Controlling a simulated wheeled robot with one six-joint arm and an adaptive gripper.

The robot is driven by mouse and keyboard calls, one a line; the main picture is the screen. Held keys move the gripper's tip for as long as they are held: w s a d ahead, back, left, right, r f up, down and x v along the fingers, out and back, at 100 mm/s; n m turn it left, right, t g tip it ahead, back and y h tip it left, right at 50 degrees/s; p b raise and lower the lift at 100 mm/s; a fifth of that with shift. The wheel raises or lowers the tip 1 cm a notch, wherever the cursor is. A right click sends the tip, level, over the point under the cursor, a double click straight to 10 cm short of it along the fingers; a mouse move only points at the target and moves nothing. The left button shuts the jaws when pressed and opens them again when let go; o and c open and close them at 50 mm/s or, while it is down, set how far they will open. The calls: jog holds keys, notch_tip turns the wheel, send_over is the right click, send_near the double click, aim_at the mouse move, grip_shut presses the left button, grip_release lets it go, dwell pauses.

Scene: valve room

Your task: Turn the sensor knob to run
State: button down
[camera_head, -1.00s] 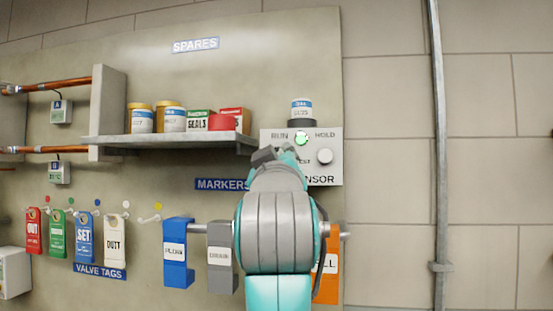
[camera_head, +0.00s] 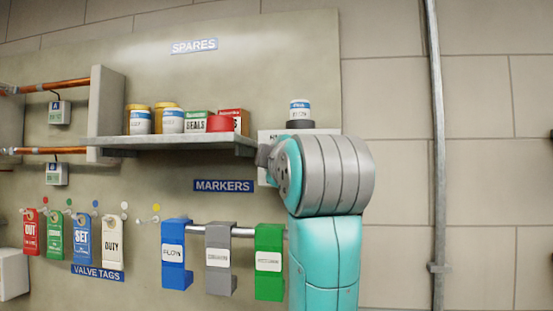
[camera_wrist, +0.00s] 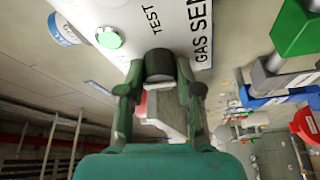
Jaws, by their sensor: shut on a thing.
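The gas sensor box (camera_head: 265,146) is on the wall right of the shelf; my arm hides most of it in the head view. In the wrist view its white face (camera_wrist: 180,24) fills the top, with part of the words TEST and GAS SENSOR and a lit green lamp (camera_wrist: 108,37). The dark round knob (camera_wrist: 158,62) stands out from that face. My gripper (camera_wrist: 158,88) is shut on the knob, one finger on each side. The knob's pointer and the RUN mark are hidden, so its setting cannot be read.
A shelf (camera_head: 180,142) with jars and small boxes ends just left of my wrist. Blue (camera_head: 174,270), grey (camera_head: 219,274) and green (camera_head: 268,278) markers hang below. The wall to the right is clear up to a vertical pipe (camera_head: 437,150).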

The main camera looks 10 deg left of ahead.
jog(key=shift+n, duration=0.6)
jog(key=c, duration=0.8)
grip_release()
jog(key=shift+o, duration=0.2)
jog(key=r+v, duration=0.1)
jog(key=v, duration=1.1)
jog(key=shift+f, duration=0.35)
